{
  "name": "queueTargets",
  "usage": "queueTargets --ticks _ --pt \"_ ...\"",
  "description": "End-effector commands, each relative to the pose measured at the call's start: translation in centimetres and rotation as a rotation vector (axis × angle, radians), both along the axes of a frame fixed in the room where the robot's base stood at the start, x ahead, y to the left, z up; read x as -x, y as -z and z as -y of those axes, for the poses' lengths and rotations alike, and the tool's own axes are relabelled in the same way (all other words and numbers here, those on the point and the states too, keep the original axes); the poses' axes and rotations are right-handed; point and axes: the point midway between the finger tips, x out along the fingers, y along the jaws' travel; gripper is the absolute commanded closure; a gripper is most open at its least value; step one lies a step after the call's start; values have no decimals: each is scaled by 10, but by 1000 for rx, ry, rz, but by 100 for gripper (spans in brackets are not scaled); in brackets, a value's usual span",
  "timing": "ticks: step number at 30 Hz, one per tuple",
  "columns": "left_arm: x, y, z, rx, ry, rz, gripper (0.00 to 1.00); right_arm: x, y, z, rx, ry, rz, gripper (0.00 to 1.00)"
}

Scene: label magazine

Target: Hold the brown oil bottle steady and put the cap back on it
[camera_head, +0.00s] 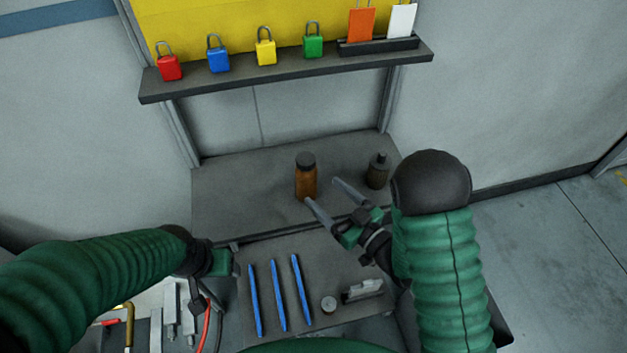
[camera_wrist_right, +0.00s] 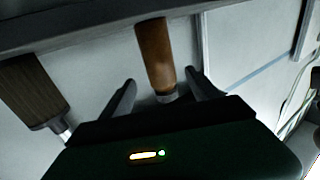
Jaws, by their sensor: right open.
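The brown oil bottle (camera_head: 306,184) stands upright on the dark workbench, with a dark top (camera_head: 306,160). I cannot tell whether that top is a cap. My right gripper (camera_head: 323,192) is open, its fingertips close to the bottle on its right side. In the right wrist view the bottle (camera_wrist_right: 155,52) appears upside down, between the open fingers (camera_wrist_right: 164,90); contact is not clear. My left gripper (camera_head: 220,262) is at the lower left, away from the bottle, its fingers mostly hidden. A small round grey piece (camera_head: 329,303) lies on the lower front surface; I cannot tell what it is.
A dark bottle (camera_head: 377,172) stands right of the brown one. Several blue sticks (camera_head: 274,295) and a pale metal part (camera_head: 362,290) lie in front. A shelf (camera_head: 290,72) with padlocks spans above. The bench (camera_head: 235,195) left of the bottle is clear.

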Motion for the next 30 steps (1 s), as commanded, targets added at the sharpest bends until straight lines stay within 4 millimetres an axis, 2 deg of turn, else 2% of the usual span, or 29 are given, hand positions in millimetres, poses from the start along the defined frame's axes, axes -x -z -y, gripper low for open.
queueTargets --ticks 6,23,26,30 --pt "0 0 0 0 0 0 33 9 0 7 -1 0 1 29" --pt "0 0 0 0 0 0 33 3 2 10 29 23 -20 29" --pt "0 0 0 0 0 0 33 -7 8 20 95 76 -75 29" --pt "0 0 0 0 0 0 33 -21 21 47 218 196 -211 29"
